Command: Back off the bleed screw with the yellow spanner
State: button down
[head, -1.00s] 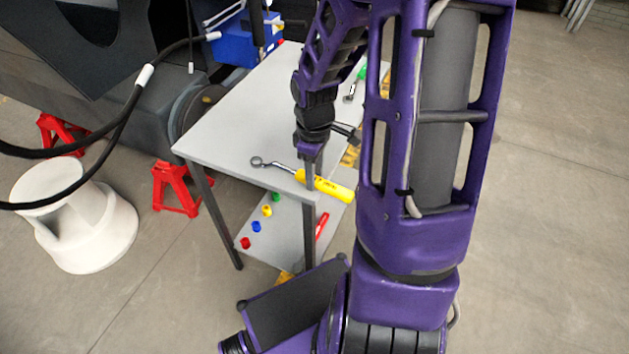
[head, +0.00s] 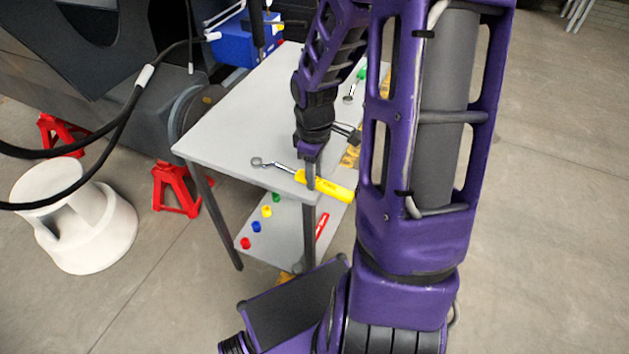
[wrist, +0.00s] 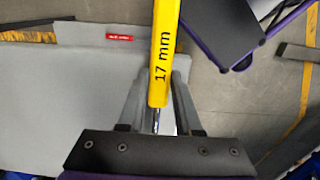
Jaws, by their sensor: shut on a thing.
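The yellow spanner (head: 330,189) lies at the near right corner of the grey table (head: 225,115). Its ring end is over the tabletop and its yellow handle sticks out past the edge. My gripper (head: 312,172) points down and is shut on the spanner, near where the handle meets the metal shank. In the wrist view, the spanner (wrist: 163,60) runs between the two fingers of my gripper (wrist: 156,100), with "17 mm" on its handle. I cannot make out the bleed screw in either view.
A green-handled tool (head: 361,75) and a blue box (head: 233,42) are at the table's far end. Coloured caps (head: 256,226) and a red tool (head: 321,227) lie on the lower shelf. Black hoses (head: 125,115), a white stool (head: 85,215) and red stands (head: 175,188) are left.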

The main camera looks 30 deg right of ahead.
dwell(0.6)
notch_tip(320, 180, up, 10)
jog(key=p, duration=0.3)
jog(key=c, duration=1.1)
grip_release()
grip_shut()
